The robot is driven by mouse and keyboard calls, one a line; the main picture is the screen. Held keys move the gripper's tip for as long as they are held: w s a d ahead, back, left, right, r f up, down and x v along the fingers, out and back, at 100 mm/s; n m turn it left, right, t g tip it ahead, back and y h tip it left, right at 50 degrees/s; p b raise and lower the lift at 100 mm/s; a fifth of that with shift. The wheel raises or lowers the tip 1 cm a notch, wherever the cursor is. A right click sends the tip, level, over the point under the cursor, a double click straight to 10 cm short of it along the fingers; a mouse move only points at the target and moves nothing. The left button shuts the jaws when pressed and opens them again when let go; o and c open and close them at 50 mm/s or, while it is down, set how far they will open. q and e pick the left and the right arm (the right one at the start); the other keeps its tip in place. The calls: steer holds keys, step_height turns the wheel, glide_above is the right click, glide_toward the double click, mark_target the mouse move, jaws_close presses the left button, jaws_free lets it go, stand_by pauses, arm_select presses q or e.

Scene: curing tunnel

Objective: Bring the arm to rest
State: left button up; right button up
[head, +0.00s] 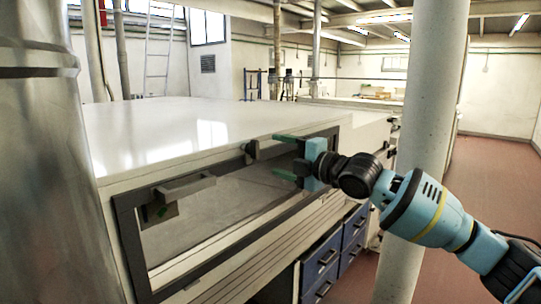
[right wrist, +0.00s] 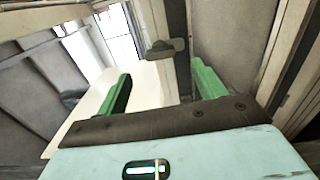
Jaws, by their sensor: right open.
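My right gripper (head: 284,156) is at the front of the white curing tunnel (head: 200,132), near the right end of its dark-framed opening (head: 124,215). Its two green fingers are spread apart with nothing between them. The right arm comes in from the lower right, in front of a pale column. In the right wrist view the gripper (right wrist: 161,85) shows both green fingers apart, with a grey latch-like part (right wrist: 163,50) beyond them. I cannot tell whether the fingers touch the frame. My left gripper is not in view.
A pale round column (head: 428,100) stands close to the right arm. A large metal cylinder (head: 45,180) fills the left edge. Blue drawers (head: 322,262) sit below the tunnel. A grey bracket (head: 183,188) is on the opening's left part. Red floor at the right is clear.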

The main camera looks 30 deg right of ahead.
steer(key=shift+s+d, duration=0.15)
steer(key=shift+s, duration=0.5)
